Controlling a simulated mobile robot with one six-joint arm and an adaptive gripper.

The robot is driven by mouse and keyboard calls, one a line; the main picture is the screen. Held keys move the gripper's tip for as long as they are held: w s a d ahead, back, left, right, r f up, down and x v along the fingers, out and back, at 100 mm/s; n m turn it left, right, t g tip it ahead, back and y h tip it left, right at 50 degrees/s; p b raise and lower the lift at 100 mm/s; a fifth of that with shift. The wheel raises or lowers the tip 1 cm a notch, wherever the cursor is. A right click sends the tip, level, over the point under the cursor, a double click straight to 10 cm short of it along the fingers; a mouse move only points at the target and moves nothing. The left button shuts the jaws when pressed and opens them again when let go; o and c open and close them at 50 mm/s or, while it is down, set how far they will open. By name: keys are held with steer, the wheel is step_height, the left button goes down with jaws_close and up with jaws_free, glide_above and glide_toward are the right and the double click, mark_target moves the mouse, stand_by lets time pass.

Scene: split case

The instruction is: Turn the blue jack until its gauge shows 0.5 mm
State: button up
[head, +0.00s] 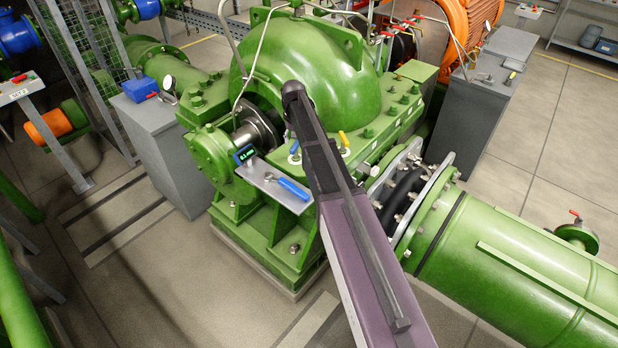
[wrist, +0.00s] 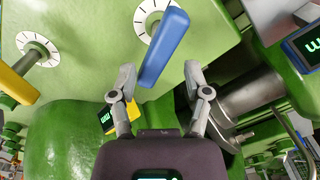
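The blue jack (wrist: 165,46) shows in the wrist view as a blue bar handle over a white graduated dial, tilted, its lower end between my fingertips in the picture. My gripper (wrist: 160,76) is open, with a finger on each side of that end and no visible contact. In the head view the blue jack (head: 294,147) stands on the green casing; my gripper is hidden there. The blue-framed gauge (head: 243,154) appears to read 0.1 mm in green; in the wrist view this gauge (wrist: 306,46) is cut off at the right edge.
A yellow jack (head: 343,139) stands right of the blue one, and left of it in the wrist view (wrist: 20,86). A yellow-framed gauge (wrist: 106,120) is partly behind my left finger. A small shelf (head: 262,177) holds a blue-handled tool (head: 293,189). A shaft (wrist: 245,92) lies right of my fingers.

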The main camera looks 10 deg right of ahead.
steer(key=shift+r+p, duration=6.3)
steer(key=shift+r, duration=0.4)
steer(key=s+f+n+b, duration=0.1)
steer(key=s+f+b, duration=0.3)
steer(key=s, duration=0.3)
steer(key=s+f+n+b, duration=0.1)
steer(key=s+f+b, duration=0.2)
steer(key=s, duration=0.4)
steer(key=s+f+n+b, duration=0.2)
steer(key=s+f+b, duration=0.2)
steer(key=s, duration=0.3)
steer(key=shift+s+a+f+b, duration=0.1)
steer(key=shift+f+b, duration=0.2)
steer(key=s+f+m+b, duration=0.2)
steer(key=s+f+b, duration=0.3)
steer(key=s, duration=0.4)
steer(key=shift+s+f, duration=0.2)
steer(key=shift+f, duration=0.1)
steer(key=shift+a, duration=0.15)
